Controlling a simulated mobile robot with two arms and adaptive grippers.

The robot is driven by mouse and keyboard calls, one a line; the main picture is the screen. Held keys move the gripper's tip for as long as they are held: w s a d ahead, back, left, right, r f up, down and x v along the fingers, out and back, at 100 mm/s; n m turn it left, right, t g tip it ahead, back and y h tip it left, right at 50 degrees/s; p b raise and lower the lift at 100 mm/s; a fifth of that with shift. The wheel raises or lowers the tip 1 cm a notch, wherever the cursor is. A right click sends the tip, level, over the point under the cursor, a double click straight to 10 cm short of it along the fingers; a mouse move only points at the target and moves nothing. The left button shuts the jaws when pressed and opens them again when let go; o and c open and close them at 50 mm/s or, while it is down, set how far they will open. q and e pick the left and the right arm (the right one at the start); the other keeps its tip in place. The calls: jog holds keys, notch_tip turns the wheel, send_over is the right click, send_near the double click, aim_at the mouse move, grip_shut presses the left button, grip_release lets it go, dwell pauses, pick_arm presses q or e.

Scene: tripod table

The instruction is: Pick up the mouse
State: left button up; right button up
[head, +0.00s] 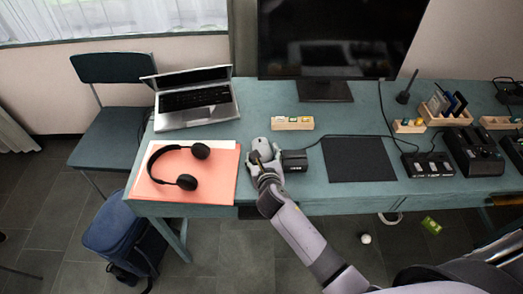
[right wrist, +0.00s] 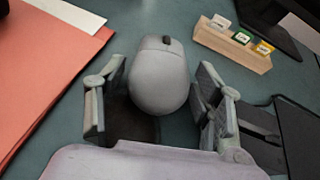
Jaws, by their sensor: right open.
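The mouse (right wrist: 158,75) is grey and rounded with a dark scroll wheel. It lies on the blue-green table (head: 350,105). In the head view the mouse (head: 261,144) is small and partly covered by my right gripper (head: 262,156). In the right wrist view, the two fingers of my right gripper (right wrist: 157,98) stand apart, one on each side of the near part of the mouse. A gap shows on the left; on the right the finger is close, and I cannot tell whether it touches. My left gripper is not in view.
Black headphones (head: 187,181) lie on red folders (head: 215,165) to the left. A small black box (head: 294,159) with a cable is close on the right, then a dark mat (head: 357,160). A wooden card holder (head: 292,123), laptop (head: 193,97) and monitor (head: 325,90) stand behind.

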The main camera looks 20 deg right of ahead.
jog(key=shift+c, duration=0.4)
jog(key=c, duration=0.9)
